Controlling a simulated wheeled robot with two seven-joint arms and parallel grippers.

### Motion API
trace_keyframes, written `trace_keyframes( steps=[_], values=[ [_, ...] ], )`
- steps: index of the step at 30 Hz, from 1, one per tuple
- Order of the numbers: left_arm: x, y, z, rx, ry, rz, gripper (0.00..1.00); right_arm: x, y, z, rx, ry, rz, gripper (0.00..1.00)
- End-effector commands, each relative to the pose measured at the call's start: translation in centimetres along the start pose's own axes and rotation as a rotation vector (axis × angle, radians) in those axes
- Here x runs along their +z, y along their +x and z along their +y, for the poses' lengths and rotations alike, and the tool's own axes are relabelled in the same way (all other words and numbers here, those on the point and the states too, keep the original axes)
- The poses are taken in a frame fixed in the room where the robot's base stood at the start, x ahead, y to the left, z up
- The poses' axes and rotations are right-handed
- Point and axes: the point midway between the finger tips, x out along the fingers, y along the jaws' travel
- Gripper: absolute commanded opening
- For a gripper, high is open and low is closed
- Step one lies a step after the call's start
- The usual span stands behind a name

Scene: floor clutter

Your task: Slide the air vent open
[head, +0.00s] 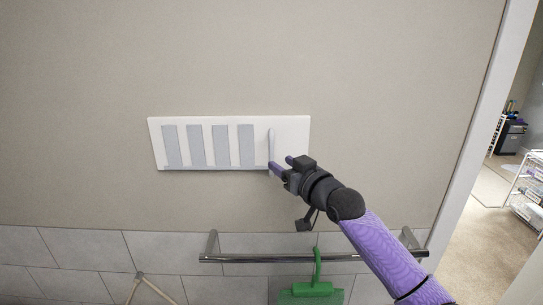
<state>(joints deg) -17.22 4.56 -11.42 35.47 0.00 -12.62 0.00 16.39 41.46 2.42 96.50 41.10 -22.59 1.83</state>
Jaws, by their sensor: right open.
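The air vent (203,124) is a white rectangular plate on the beige wall, with several grey vertical slots in its left and middle part. A thin upright white handle (270,144) stands out from the plate right of the slots. I cannot tell whether a finger touches the handle. The gripper hides part of the plate's lower right edge. My left gripper is not in view.
A metal towel bar (270,258) runs along the tiled lower wall, below the vent and behind my right arm. A green object (312,291) hangs from it. A doorway at the right opens to a room with a white shelf cart (528,190). The wall above the vent is clear.

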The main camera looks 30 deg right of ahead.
Motion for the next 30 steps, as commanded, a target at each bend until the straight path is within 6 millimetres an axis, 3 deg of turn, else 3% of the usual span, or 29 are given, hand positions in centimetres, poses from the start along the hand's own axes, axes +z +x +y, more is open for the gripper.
trace_keyframes(
  steps=[3,7,18,25,30],
  values=[
    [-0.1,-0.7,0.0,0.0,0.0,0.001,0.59,-0.3,2.5,0.0,0.001,0.001,0.0,0.5],
    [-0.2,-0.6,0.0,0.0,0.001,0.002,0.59,0.1,4.1,-0.1,-0.001,0.0,-0.003,0.5],
    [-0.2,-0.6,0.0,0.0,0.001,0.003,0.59,0.1,4.9,-0.1,-0.001,-0.002,-0.004,0.5],
    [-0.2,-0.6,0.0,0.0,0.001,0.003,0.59,0.1,4.9,-0.1,-0.001,-0.002,-0.004,0.03],
    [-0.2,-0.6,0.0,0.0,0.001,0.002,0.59,0.1,4.9,-0.1,-0.001,-0.002,-0.004,0.0]
  ],
)
